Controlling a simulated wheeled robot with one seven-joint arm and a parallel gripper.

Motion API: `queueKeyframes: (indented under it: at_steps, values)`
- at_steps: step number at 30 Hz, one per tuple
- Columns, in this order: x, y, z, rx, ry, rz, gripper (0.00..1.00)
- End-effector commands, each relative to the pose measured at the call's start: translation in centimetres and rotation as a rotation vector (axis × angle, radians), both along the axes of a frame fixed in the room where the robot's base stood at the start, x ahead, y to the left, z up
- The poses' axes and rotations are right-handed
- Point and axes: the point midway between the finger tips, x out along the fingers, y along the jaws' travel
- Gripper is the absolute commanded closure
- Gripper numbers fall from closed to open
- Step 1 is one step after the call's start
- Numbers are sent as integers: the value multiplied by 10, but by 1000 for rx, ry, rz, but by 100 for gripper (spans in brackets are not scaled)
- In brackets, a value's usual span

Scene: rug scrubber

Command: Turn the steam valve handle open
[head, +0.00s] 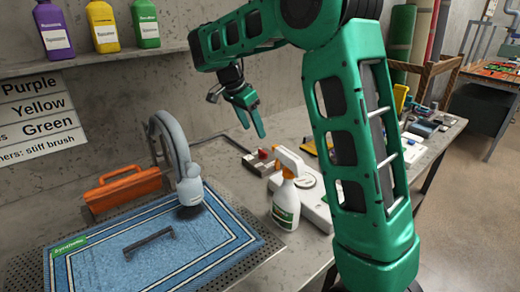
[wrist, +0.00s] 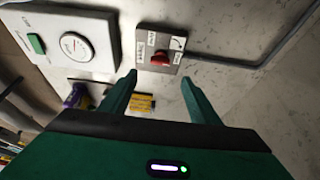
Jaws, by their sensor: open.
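A small red handle (wrist: 158,59) sits on a grey labelled plate (wrist: 166,40) in the wrist view; I take it to be the steam valve handle. My gripper (head: 254,132) is open and empty, above the bench near the handle. In the wrist view my gripper (wrist: 158,80) has its fingers spread, with the handle just beyond the gap between the tips. They appear apart from it. The label text is too small to read.
A white spray bottle (head: 286,197) stands in front of the plate. A white box with a round gauge (wrist: 76,46) is beside it. A blue rug (head: 110,262), an orange tool (head: 122,189) and a grey hose-like arm (head: 178,150) are at left. Bare bench lies behind the handle.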

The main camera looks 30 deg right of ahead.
Motion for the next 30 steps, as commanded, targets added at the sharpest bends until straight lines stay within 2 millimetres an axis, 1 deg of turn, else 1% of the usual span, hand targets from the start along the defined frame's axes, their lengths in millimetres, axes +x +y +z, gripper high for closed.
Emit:
queueKeyframes:
  at_steps: [5,12,18,24,30]
  values:
    - [2,-8,-14,-2,-1,-7,44]
    - [4,-23,-54,1,1,-7,44]
    - [7,-34,-82,0,1,-6,44]
    - [8,-40,-96,0,-2,-4,44]
    - [9,-41,-99,0,-2,-3,44]
